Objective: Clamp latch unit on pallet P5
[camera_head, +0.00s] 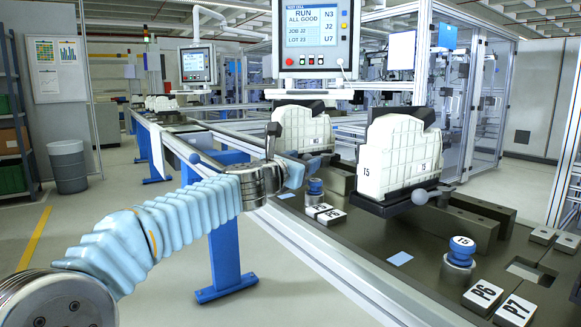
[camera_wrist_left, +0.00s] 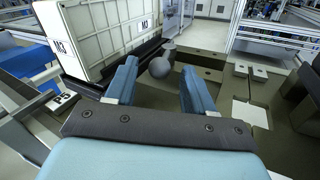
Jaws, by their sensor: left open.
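In the left wrist view a white ribbed unit marked M3 (camera_wrist_left: 100,38) stands on a dark base beside a P5 label (camera_wrist_left: 63,98). A grey ball knob (camera_wrist_left: 160,67) on a short dark lever sits at the unit's near right end. My left gripper (camera_wrist_left: 158,70) is open, with one blue finger on each side of the ball; I cannot tell whether either touches it. In the head view my left gripper (camera_head: 291,172) is beside the farther white unit (camera_head: 303,129), and the lever there is hidden. My right gripper is in neither view.
A nearer white unit marked T5 (camera_head: 400,157) stands to the right, with its own ball knob (camera_head: 419,196). Blue knobs (camera_head: 461,250) and the P6 (camera_head: 483,295) and P7 (camera_head: 515,310) plates are on the dark deck. A screen (camera_head: 316,35) hangs above.

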